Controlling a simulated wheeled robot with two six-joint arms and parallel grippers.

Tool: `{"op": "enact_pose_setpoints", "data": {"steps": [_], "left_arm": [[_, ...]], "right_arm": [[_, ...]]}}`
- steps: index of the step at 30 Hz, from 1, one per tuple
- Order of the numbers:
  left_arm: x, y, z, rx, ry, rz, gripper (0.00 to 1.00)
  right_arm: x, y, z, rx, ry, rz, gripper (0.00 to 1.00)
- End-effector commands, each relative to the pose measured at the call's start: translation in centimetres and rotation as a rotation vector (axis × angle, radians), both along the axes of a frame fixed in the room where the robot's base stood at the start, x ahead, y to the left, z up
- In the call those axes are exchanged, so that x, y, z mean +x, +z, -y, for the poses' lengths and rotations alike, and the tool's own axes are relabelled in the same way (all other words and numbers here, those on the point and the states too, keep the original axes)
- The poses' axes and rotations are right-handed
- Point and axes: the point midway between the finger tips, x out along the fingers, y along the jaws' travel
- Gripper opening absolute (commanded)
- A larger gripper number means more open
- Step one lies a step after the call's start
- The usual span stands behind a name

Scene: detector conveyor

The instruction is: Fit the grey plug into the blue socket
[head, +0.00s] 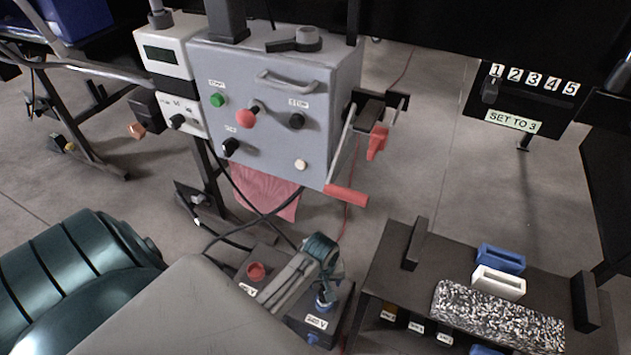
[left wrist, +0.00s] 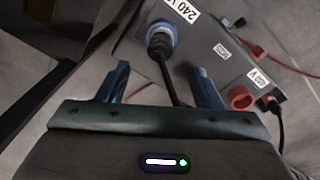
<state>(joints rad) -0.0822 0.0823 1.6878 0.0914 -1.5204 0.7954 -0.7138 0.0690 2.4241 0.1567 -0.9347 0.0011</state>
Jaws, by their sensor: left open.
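The blue socket (left wrist: 161,33) is on a grey box (head: 318,322) with a 240 V label; it also shows in the head view (head: 325,302), partly covered by my left gripper. A dark grey plug (left wrist: 158,47) with a black cable stands at the blue socket and appears to be in it; how deep I cannot tell. My left gripper (head: 326,282) is just above the socket. In the left wrist view its two fingers (left wrist: 162,82) are apart, with the cable running between them. The fingers do not press on the plug. My right gripper is not in view.
A red socket (head: 256,270) sits to the left on the same unit. A dark table (head: 395,260) with blue and white trays is at the right. Black cables hang near my arm.

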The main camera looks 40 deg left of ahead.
Motion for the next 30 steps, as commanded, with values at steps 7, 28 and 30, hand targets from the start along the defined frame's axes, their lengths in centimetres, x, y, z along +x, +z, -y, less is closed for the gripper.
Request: {"op": "enact_pose_setpoints", "data": {"steps": [7,28,30], "left_arm": [[-6.8,5.6,2.2,0.041,-0.382,0.334,0.6],[-12.4,17.9,4.2,0.226,-0.753,0.707,0.6],[-12.4,17.9,4.2,0.226,-0.752,0.707,0.6]], "right_arm": [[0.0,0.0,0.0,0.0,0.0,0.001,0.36],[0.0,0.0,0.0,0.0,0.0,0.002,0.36],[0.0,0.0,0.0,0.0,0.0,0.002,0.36]]}}
